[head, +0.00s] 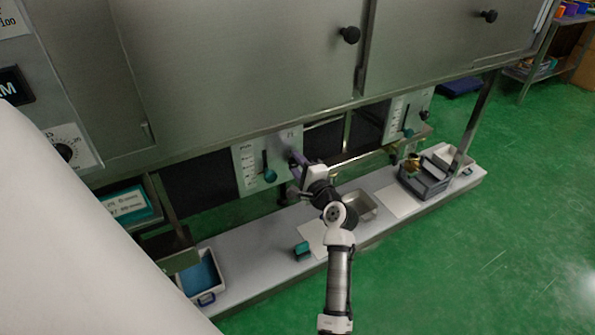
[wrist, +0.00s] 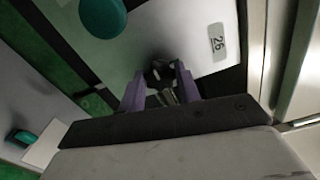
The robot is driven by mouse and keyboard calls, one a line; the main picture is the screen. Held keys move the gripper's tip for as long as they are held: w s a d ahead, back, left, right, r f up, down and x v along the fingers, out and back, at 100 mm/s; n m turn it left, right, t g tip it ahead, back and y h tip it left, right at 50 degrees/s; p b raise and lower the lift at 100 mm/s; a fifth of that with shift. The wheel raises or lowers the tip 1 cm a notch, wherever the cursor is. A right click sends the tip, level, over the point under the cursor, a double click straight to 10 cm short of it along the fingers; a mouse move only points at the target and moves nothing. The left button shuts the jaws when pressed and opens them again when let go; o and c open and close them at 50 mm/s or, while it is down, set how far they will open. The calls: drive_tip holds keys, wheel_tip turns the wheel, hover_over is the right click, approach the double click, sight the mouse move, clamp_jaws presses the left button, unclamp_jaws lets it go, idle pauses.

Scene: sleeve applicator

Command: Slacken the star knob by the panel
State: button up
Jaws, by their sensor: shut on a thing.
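The star knob (wrist: 160,73) is dark and sits between the two purple fingers of my gripper (wrist: 160,88) in the wrist view. My gripper is shut on it; a metallic shaft or bolt shows below it. In the head view my gripper (head: 297,163) is at the right edge of the pale panel (head: 243,160), and the knob is mostly hidden by the fingers. The panel carries a scale and a teal slider knob (head: 270,175). In the wrist view the panel (wrist: 180,35) has a label reading 26, and the teal knob (wrist: 102,17) is at upper left.
A second panel (head: 396,118) with a teal knob stands to the right. On the low shelf (head: 245,253) are a metal tray (head: 361,213), a grey crate (head: 432,187), a teal block (head: 302,250) and a blue-lined bin (head: 200,275). Large metal doors (head: 240,60) are above. Green floor is open at right.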

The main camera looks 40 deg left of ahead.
drive_tip(key=n+b, duration=0.1)
drive_tip(key=n, duration=0.1)
drive_tip(key=n+b, duration=0.2)
drive_tip(key=shift+f+n+b, duration=0.2)
drive_tip(key=shift+n+b, duration=0.1)
drive_tip(key=n+b, duration=0.3)
drive_tip(key=n, duration=0.1)
drive_tip(key=shift+n+b, duration=0.3)
drive_tip(key=shift+b, duration=0.1)
drive_tip(key=n+b, duration=0.3)
drive_tip(key=n, duration=0.1)
drive_tip(key=shift+n+b, duration=0.3)
drive_tip(key=shift+b, duration=0.1)
drive_tip(key=shift+n+b, duration=1.4)
drive_tip(key=shift+n, duration=0.5)
drive_tip(key=shift+r, duration=0.15)
drive_tip(key=o, duration=1)
drive_tip(key=shift+d, duration=0.1)
